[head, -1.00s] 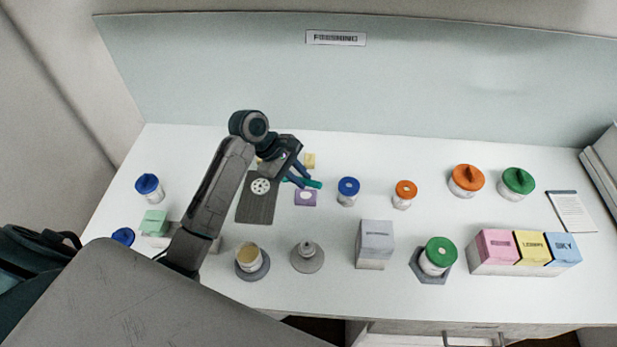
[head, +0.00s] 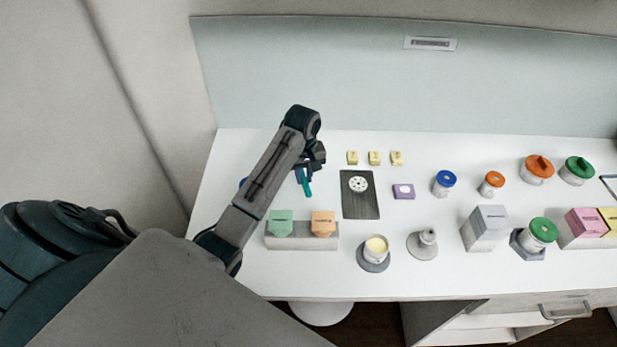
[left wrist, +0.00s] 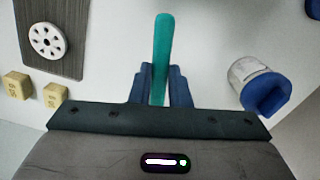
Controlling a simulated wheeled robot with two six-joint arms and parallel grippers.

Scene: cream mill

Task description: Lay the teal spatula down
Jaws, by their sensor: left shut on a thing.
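The teal spatula (head: 306,184) shows in the head view below my left gripper (head: 304,172), over the left part of the white table. In the left wrist view the spatula (left wrist: 162,60) stands out between the two blue fingers of my left gripper (left wrist: 164,84), which is shut on it. I cannot tell whether the spatula touches the table. My right gripper is not in view.
A dark grey board (head: 360,205) with a white holed disc (head: 358,184) lies right of the gripper. A blue-lidded jar (left wrist: 262,88) stands beside the spatula. A grey block (head: 300,243) holds a green and an orange piece. Small yellow blocks (head: 374,158) lie behind the board.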

